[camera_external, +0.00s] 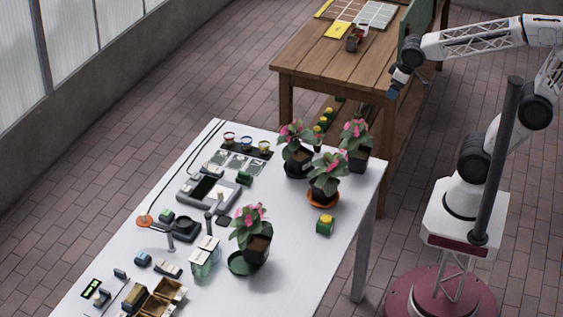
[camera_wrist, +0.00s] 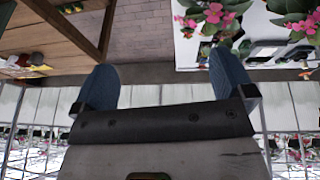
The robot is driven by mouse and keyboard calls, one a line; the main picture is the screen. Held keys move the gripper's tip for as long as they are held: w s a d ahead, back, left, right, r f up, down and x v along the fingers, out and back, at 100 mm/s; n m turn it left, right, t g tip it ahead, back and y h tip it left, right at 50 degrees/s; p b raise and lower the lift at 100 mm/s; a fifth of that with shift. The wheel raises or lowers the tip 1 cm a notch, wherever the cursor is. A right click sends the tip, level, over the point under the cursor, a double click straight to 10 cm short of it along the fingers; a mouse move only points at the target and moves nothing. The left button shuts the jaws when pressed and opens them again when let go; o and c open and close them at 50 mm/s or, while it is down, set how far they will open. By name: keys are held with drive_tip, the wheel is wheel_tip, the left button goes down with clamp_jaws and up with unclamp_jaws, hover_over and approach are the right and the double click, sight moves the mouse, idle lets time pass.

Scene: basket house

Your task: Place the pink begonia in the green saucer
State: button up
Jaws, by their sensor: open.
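Several potted begonias with pink flowers stand on the white table. One begonia (camera_external: 257,247) is at the near right, its dark pot overlapping the green saucer (camera_external: 240,264) in view; I cannot tell how fully it sits in it. Another begonia (camera_external: 297,157) is on a black saucer, one (camera_external: 326,185) is on an orange saucer, and one (camera_external: 357,155) is at the far right corner with no saucer visible. My gripper (camera_external: 394,90) is open and empty, high beside the wooden bench, away from the plants. Its two blue fingers (camera_wrist: 165,85) are spread apart in the wrist view.
The white table (camera_external: 300,262) also holds a grey device (camera_external: 208,190), small cups, boxes and a small green-and-yellow block (camera_external: 325,224). The wooden bench (camera_external: 335,67) behind holds trays and a red item. The table's front right area is clear.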

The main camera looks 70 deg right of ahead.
drive_tip(key=s+g, duration=0.1)
drive_tip(key=s, duration=0.5)
drive_tip(key=shift+s+d+f+m+y, duration=0.2)
drive_tip(key=shift+f+m+y, duration=0.1)
drive_tip(key=shift+y, duration=0.1)
